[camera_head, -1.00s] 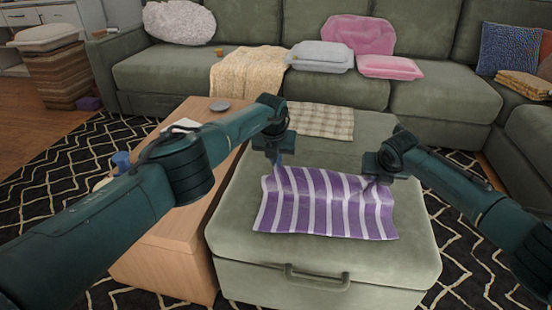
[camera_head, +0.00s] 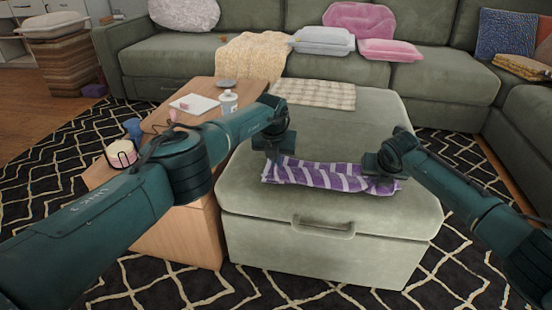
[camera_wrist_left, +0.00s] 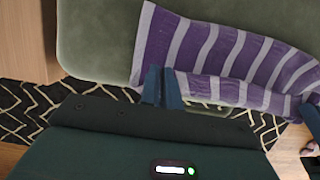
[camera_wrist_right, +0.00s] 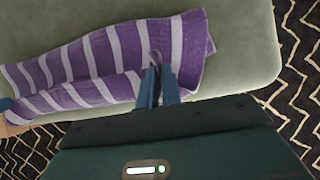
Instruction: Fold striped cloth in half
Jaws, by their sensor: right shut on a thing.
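The purple and white striped cloth (camera_head: 330,177) lies on the green ottoman (camera_head: 290,208), its near part lifted and bunched into a narrow band. My left gripper (camera_head: 276,165) is at the cloth's left end; in the left wrist view its fingers (camera_wrist_left: 161,85) are close together on the edge of the cloth (camera_wrist_left: 215,60). My right gripper (camera_head: 378,175) is at the right end; in the right wrist view its fingers (camera_wrist_right: 157,82) are shut on the cloth's edge (camera_wrist_right: 120,50). The fold between the grippers hangs across the cloth.
A wooden side table (camera_head: 190,215) stands against the ottoman's left side, holding a white bottle (camera_head: 228,102), a blue cup (camera_head: 133,128) and a candle jar (camera_head: 121,153). A checked cloth (camera_head: 315,94) lies at the ottoman's back. The ottoman's front top is bare.

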